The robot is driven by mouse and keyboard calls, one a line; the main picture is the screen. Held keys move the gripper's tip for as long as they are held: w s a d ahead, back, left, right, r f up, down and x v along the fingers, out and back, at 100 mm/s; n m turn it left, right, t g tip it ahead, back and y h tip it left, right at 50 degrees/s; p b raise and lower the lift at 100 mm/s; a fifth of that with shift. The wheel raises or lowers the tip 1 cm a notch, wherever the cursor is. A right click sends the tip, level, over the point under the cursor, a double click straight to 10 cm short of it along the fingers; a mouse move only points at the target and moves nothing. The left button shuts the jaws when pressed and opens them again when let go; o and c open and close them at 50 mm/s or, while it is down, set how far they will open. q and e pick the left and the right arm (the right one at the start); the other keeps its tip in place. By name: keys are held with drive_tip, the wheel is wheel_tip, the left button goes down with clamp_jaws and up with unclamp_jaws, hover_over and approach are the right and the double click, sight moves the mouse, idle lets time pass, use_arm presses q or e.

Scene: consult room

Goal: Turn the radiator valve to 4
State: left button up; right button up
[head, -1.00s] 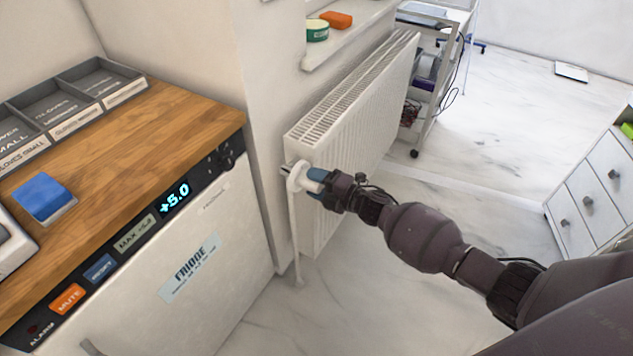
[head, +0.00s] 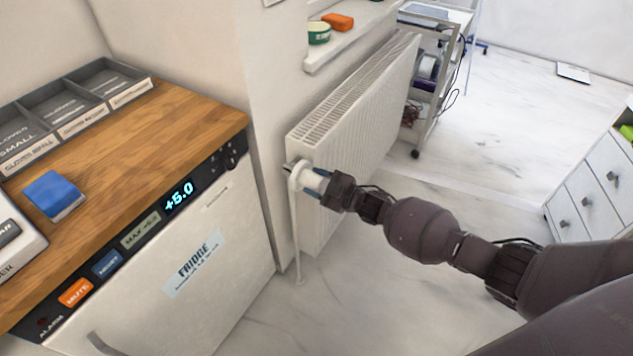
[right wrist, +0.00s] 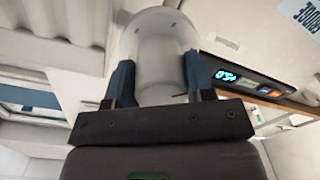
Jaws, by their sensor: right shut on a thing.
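The white radiator (head: 345,130) stands against the wall right of the fridge. In the right wrist view the white knob (right wrist: 160,60) sits between the two blue fingers (right wrist: 158,82). A small reddish mark shows near the knob's base. I cannot read any number on the knob. My left gripper is not in view.
The fridge (head: 190,270) with a wooden top (head: 130,150) stands close left of the valve. A windowsill (head: 345,45) with a green tub and an orange block is above the radiator. A trolley (head: 430,80) stands behind.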

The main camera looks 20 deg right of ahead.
drive_tip(key=shift+m, duration=0.9)
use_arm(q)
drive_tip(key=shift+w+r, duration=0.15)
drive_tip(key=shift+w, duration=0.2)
use_arm(e)
drive_tip(key=shift+m, duration=0.3)
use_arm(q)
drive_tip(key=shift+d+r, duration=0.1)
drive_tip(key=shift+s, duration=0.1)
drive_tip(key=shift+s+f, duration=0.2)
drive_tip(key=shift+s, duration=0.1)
use_arm(e)
drive_tip(key=o, duration=0.9)
